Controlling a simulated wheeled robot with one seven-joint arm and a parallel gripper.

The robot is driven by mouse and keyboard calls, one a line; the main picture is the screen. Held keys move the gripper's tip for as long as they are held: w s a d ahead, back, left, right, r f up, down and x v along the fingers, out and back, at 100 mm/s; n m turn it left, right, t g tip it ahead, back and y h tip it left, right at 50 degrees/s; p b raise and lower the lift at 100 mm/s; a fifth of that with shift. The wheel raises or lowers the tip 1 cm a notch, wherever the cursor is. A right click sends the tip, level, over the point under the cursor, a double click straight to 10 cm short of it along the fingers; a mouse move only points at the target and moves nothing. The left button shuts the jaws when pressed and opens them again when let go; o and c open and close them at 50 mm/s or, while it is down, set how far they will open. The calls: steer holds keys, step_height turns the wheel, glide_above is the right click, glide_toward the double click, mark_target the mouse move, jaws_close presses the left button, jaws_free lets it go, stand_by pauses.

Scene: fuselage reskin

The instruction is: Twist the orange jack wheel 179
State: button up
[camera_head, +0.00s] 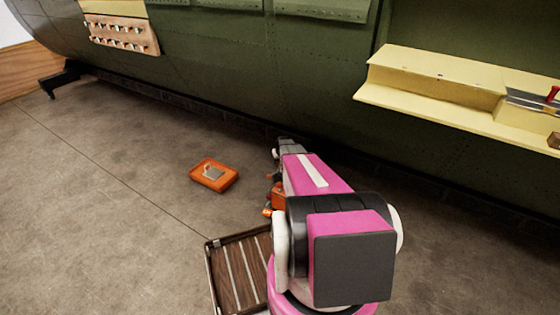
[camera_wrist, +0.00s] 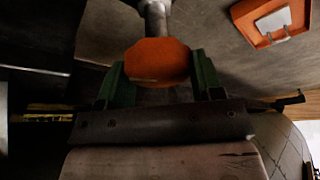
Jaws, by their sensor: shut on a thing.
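The orange jack wheel (camera_wrist: 157,62) is a faceted orange knob in the middle of the wrist view, with a grey metal shaft (camera_wrist: 155,20) running from it to the top edge. My gripper (camera_wrist: 158,72) has its two green fingers on either side of the wheel and is shut on it. In the head view an orange part (camera_head: 278,196) shows beside my pink arm, low near the floor. Most of it and my fingertips are hidden there by the arm.
An orange tray (camera_head: 228,180) with a grey plate lies on the floor to the left. A slatted dark crate (camera_head: 209,265) stands close to my arm. The green fuselage (camera_head: 230,60) rises behind, with a yellow shelf (camera_head: 440,65) at right. Floor at left is clear.

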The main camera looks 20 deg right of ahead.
steer(key=m+h, duration=0.1)
steer(key=m, duration=0.1)
steer(key=m+h, duration=0.1)
steer(key=m, duration=0.2)
steer(key=shift+g, duration=0.3)
steer(key=m, duration=0.3)
steer(key=m+g+h, duration=0.1)
steer(key=m, duration=0.1)
steer(key=shift+m+h, duration=0.3)
steer(key=shift+m, duration=0.1)
steer(key=m+g, duration=0.1)
steer(key=m, duration=0.1)
steer(key=m+g, duration=0.1)
steer(key=m, duration=0.2)
steer(key=shift+d+h, duration=0.1)
steer(key=shift+h, duration=0.3)
steer(key=shift+s+m+g, duration=0.1)
steer(key=shift+m+g, duration=0.45)
steer(key=shift+m, duration=0.7)
steer(key=shift+s+m+g, duration=0.1)
steer(key=shift+m+g, duration=0.45)
steer(key=shift+m, duration=0.7)
steer(key=o, duration=0.9)
steer(key=v, duration=1)
steer(key=shift+w+r, duration=0.15)
steer(key=shift+r, duration=0.25)
